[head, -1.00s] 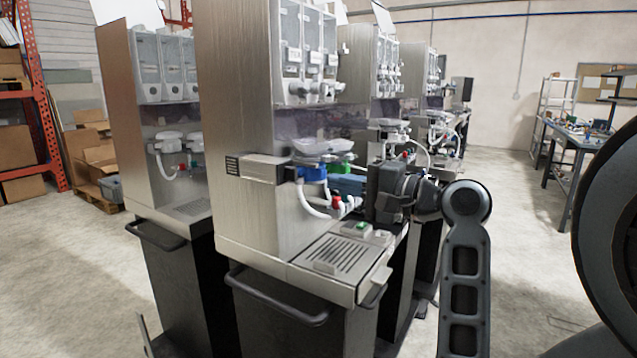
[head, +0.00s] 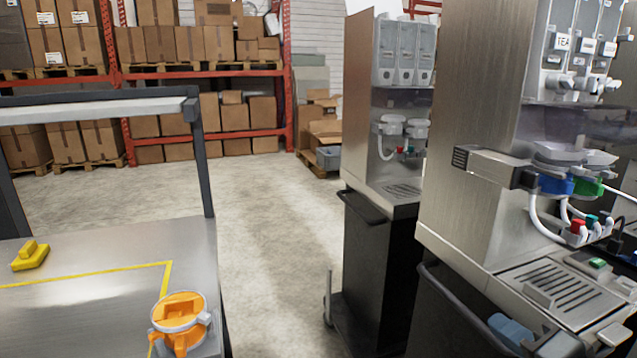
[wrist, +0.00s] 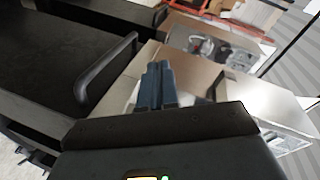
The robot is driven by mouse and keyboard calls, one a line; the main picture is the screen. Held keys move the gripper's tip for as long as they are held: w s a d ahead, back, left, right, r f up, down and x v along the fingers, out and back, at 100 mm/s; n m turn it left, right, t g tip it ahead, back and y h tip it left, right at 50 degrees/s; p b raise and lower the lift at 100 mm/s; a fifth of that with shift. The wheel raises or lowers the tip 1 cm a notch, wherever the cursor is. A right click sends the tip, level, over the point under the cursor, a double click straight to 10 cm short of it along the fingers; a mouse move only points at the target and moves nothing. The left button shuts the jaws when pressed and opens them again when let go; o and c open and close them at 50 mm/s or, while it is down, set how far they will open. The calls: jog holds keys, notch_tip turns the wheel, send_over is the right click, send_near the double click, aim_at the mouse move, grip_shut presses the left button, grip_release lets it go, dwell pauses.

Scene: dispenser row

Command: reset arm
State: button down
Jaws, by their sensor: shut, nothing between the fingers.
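My gripper (wrist: 158,68) shows in the wrist view with its two blue fingers together and nothing between them. In the head view its blue fingertips (head: 511,332) show low at the right, in front of the near dispenser station (head: 480,110) and its drip tray (head: 555,290). They look apart from the station, though the exact gap cannot be told. Most of my arm is outside the head view.
A steel table (head: 95,310) at the left holds a yellow block (head: 30,256) and an orange, grey-ringed item (head: 180,318). A second station (head: 385,190) stands behind the near one. Open floor (head: 275,250) lies between table and stations. Shelves with boxes (head: 230,110) stand behind.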

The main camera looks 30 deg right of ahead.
jog(key=s+a+f+n+y, duration=0.1)
jog(key=s+a+f+n, duration=0.25)
jog(key=a, duration=0.35)
jog(key=s+a+f+n, duration=0.3)
jog(key=s+a+n, duration=0.1)
jog(key=a, duration=0.2)
jog(key=s+a+r+n+y, duration=0.2)
jog(key=s+a+n+y, duration=0.2)
jog(key=s+a+n, duration=0.5)
jog(key=shift+s+a+r, duration=0.25)
jog(key=shift+s+a, duration=0.15)
jog(key=shift+s, duration=0.3)
jog(key=shift+n, duration=0.25)
